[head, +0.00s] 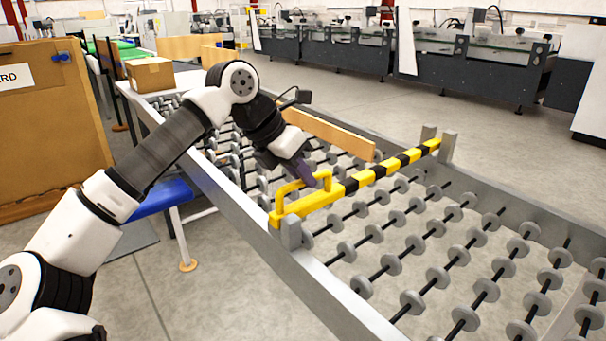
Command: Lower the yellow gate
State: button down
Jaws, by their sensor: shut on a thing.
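The yellow gate (389,169) is a bar with black stripes that lies across the roller conveyor, about level. Its far end lies between grey posts at the far rail, and its near end is at a grey bracket (291,234) on the near rail. A yellow loop handle (297,186) stands up from the near part of the bar. My gripper (312,181) reaches down to the far end of this handle and is shut on it. The fingertips are small here and partly merge with the handle.
The roller conveyor (344,294) runs from back left to front right, its rollers clear in front of the gate. A wooden board (330,132) stands behind the gate. A cardboard box (150,74) sits at the conveyor's far end. A blue seat (160,196) is left of the near rail.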

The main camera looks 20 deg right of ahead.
jog(key=shift+s+f, duration=0.1)
jog(key=shift+f, duration=0.35)
jog(key=c, duration=1.4)
grip_release()
jog(key=shift+r, duration=0.1)
jog(key=shift+a, duration=0.1)
jog(key=v, duration=1.3)
jog(key=shift+r+p, duration=0.4)
jog(key=shift+p, duration=0.05)
jog(key=shift+a, duration=0.1)
